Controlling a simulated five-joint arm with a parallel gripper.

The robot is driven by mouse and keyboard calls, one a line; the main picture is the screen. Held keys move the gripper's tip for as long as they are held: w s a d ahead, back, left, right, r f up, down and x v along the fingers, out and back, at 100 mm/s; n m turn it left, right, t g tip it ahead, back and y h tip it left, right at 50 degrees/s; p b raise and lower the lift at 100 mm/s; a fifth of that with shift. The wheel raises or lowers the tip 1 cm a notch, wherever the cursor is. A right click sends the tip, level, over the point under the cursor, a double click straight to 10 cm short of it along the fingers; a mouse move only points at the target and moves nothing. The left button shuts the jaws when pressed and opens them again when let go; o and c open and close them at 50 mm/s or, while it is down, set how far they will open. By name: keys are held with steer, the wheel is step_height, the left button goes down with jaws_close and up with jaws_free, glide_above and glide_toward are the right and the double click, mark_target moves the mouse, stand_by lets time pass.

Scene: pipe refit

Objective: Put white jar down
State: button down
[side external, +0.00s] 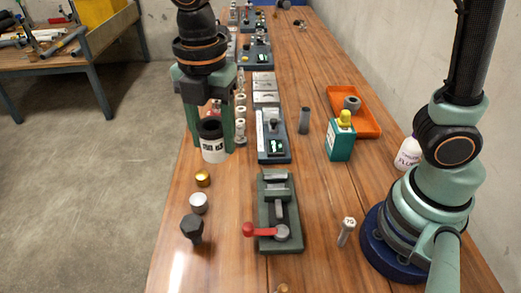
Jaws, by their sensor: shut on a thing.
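The white jar (214,151), with a black upper part and dark markings on its side, is held between the green fingers of my gripper (212,135). My gripper is shut on it and points down. The jar looks upright, over the left part of the wooden bench (330,270). I cannot tell for sure whether its base touches the bench, though it appears raised.
A brass cap (202,179), a silver cap (198,203) and a black bolt (192,228) stand in front of the jar. A green vise (278,205) with a red handle (248,230) sits right of them. A teal bottle (341,138) and an orange tray (367,122) are further right.

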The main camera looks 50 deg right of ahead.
steer(key=w+d, duration=0.2)
steer(key=d, duration=0.2)
steer(key=f, duration=2)
steer(key=shift+w+a, duration=0.1)
steer(key=shift+a, duration=0.1)
steer(key=shift+f, duration=0.15)
steer(key=shift+c, duration=1.2)
jaws_free()
